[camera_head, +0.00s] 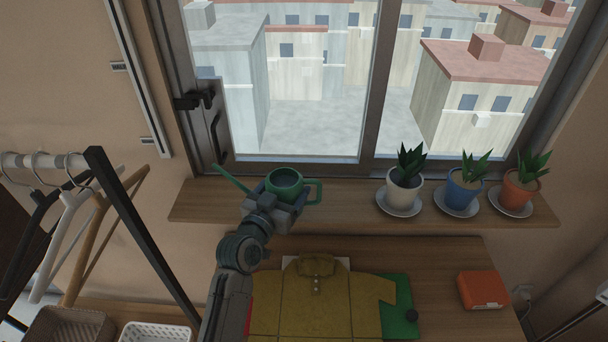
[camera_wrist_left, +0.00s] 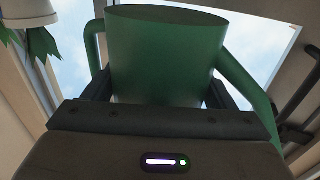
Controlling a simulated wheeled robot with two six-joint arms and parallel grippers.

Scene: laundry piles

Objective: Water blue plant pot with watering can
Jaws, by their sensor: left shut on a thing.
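The green watering can (camera_head: 287,184) is at the left part of the window sill in the head view, its spout pointing left and its handle to the right. My left gripper (camera_head: 284,196) is shut on the can's body. In the left wrist view the green can (camera_wrist_left: 165,55) fills the middle between the two fingers (camera_wrist_left: 160,95). The blue plant pot (camera_head: 464,191) stands on a white saucer on the sill, well to the right of the can, with a green plant in it. Whether the can touches the sill is hard to tell. My right gripper is not in view.
A white pot (camera_head: 405,192) stands left of the blue one and an orange pot (camera_head: 519,192) right of it, both on saucers. The window frame (camera_head: 378,80) rises behind the sill (camera_head: 345,206). Below, a table holds a folded yellow shirt (camera_head: 315,305) and an orange box (camera_head: 482,290).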

